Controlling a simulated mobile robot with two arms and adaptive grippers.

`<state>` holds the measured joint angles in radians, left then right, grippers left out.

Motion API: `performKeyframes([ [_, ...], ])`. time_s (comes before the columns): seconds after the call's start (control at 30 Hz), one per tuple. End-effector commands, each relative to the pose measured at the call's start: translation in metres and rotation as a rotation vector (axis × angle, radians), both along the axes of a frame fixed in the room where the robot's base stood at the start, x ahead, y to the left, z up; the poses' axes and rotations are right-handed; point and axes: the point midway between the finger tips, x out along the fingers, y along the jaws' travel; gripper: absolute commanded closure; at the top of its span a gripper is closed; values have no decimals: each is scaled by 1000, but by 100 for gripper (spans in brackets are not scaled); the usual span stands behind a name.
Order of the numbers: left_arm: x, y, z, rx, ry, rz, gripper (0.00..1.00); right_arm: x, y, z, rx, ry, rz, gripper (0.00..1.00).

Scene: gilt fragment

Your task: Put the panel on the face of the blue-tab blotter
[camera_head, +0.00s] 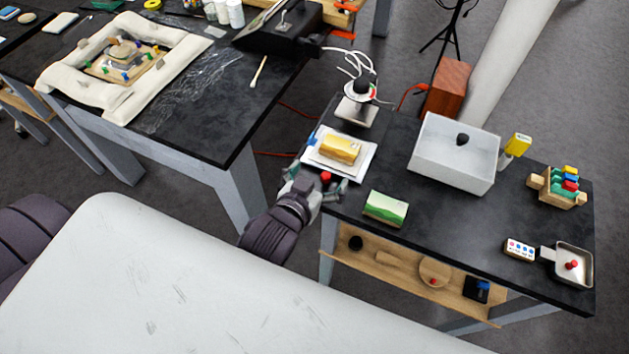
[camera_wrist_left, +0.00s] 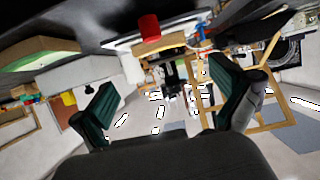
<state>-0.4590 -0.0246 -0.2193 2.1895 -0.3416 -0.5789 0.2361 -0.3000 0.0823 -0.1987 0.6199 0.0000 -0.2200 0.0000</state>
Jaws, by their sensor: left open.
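A small gold-yellow panel (camera_head: 341,148) lies on a white blotter (camera_head: 361,167), which has a blue tab (camera_head: 311,139) at its left edge. My left gripper (camera_head: 318,180) is at the blotter's near left corner, fingers spread, with nothing held between them. A red knob (camera_head: 325,177) shows between the fingers in the head view. The knob shows in the wrist view (camera_wrist_left: 149,28) beyond the open fingers (camera_wrist_left: 165,104), by a wooden block; whether it joins the panel cannot be told. A second panel with a green and white picture (camera_head: 386,208) lies to the right. My right gripper is out of view.
The dark table (camera_head: 450,225) also holds a white bin (camera_head: 455,160), a lamp-like stand (camera_head: 358,105), a rack of coloured blocks (camera_head: 560,187) and a metal pan (camera_head: 573,262). A wooden shelf (camera_head: 400,270) sits below. Clear tabletop lies right of the green panel.

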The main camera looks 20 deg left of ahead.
Motion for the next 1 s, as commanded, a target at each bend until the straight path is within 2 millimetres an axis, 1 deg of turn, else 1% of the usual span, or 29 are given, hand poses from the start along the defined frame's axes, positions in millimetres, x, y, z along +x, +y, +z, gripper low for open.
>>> performKeyframes([
  [0.03,-9,0,2,-1,2,0,0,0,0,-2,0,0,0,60],
  [0.1,-17,0,5,-1,1,0,0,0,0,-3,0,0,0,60],
  [0.27,-27,1,11,-1,0,0,0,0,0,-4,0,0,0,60],
  [1.0,-28,1,12,-1,0,0,0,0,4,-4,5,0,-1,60],
])
